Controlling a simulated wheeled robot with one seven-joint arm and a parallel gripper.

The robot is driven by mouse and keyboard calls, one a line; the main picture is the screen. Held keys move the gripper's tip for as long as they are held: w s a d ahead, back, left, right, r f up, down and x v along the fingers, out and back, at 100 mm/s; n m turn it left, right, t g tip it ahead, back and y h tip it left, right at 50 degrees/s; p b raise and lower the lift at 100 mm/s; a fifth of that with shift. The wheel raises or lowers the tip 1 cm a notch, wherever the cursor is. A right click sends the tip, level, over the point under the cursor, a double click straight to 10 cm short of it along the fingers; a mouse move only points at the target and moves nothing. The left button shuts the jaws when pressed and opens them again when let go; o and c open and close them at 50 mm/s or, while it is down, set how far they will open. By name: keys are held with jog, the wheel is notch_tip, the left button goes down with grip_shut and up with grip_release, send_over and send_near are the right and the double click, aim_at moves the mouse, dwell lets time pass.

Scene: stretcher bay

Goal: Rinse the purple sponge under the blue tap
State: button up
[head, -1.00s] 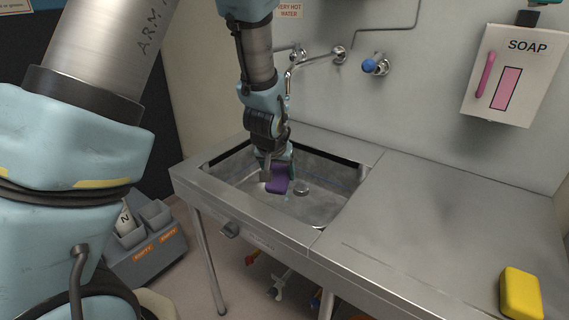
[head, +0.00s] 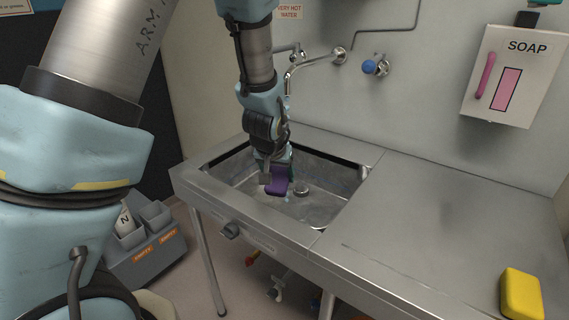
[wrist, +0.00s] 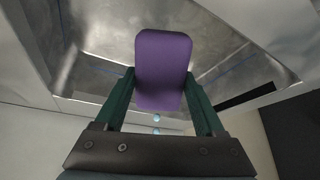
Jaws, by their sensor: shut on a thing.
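The purple sponge (head: 277,183) is clamped in my gripper (head: 276,172), low inside the steel sink basin (head: 325,207). In the wrist view, the sponge (wrist: 162,68) sits between my two dark green fingers, its far end sticking out past the tips. The blue tap (head: 369,66) is a round blue knob on the wall, right of and above the sink. A bent metal spout (head: 310,62) runs from the wall toward the basin, its lower end partly behind my arm.
A yellow sponge (head: 521,293) lies on the right of the clear steel counter (head: 430,220). A soap dispenser (head: 505,75) hangs on the wall. Grey bins (head: 145,245) stand on the floor at left. The basin's rim surrounds my gripper.

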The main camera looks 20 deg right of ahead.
aim_at(276, 182)
jog(key=shift+r, duration=0.1)
dwell(0.3)
jog(key=shift+s+a+r+p, duration=0.65)
jog(key=shift+s+r, duration=0.25)
jog(key=shift+s+a+r+p, duration=0.6)
jog(key=shift+s+r+p, duration=0.05)
jog(key=shift+s+r, duration=0.2)
jog(key=shift+s+a+r, duration=0.2)
jog(key=shift+s+a, duration=0.05)
jog(key=shift+s, duration=0.05)
jog(key=shift+w, duration=0.1)
